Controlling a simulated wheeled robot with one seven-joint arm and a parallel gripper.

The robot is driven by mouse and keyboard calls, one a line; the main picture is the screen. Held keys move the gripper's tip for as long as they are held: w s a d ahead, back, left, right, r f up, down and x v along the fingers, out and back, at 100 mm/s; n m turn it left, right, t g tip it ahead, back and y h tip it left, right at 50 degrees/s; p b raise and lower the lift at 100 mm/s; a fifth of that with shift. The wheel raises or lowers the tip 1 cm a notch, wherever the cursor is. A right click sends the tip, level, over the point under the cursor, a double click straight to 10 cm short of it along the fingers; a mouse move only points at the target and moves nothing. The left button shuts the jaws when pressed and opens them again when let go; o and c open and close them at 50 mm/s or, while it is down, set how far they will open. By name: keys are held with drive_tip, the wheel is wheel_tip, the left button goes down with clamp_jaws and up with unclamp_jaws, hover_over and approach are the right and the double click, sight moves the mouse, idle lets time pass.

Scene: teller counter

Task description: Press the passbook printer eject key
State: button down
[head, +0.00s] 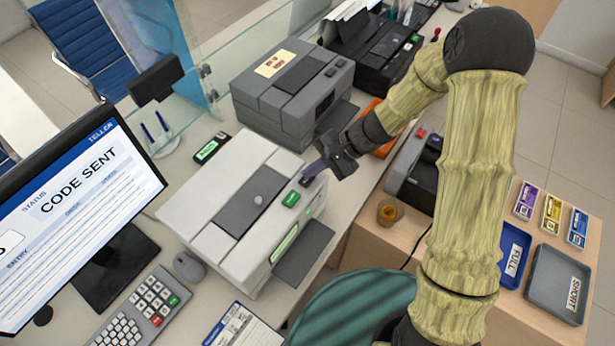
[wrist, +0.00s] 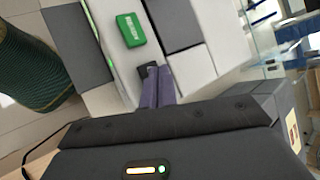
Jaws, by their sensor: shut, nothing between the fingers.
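A white printer (head: 215,189) with a grey top panel stands on the counter. On its right front edge are a green key (head: 291,199) with a small white label and a dark key (head: 305,182) beside it. The labels are too small to read. My gripper (head: 314,169) has purple fingers, closed together and empty, with the tips at the dark key. In the wrist view the green key (wrist: 130,30) lies clear of the fingers. There the dark key (wrist: 147,71) is partly hidden by the fingertips (wrist: 157,79). I cannot tell whether they touch it.
A grey printer (head: 293,88) stands just behind, close to my wrist. The monitor (head: 75,205) reads "CODE SENT". A keypad (head: 150,300) and mouse (head: 188,266) lie in front. A green-labelled device (head: 209,148) lies behind the white printer. Trays (head: 556,283) are at right.

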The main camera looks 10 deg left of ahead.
sight(312, 177)
drive_tip(key=shift+f+b, duration=0.35)
drive_tip(key=shift+f, duration=0.1)
idle(0.3)
drive_tip(key=shift+r, duration=0.15)
drive_tip(key=shift+r+p, duration=0.6)
drive_tip(key=shift+r, duration=0.3)
drive_tip(key=shift+r+p, duration=1.85)
drive_tip(key=shift+r, duration=0.6)
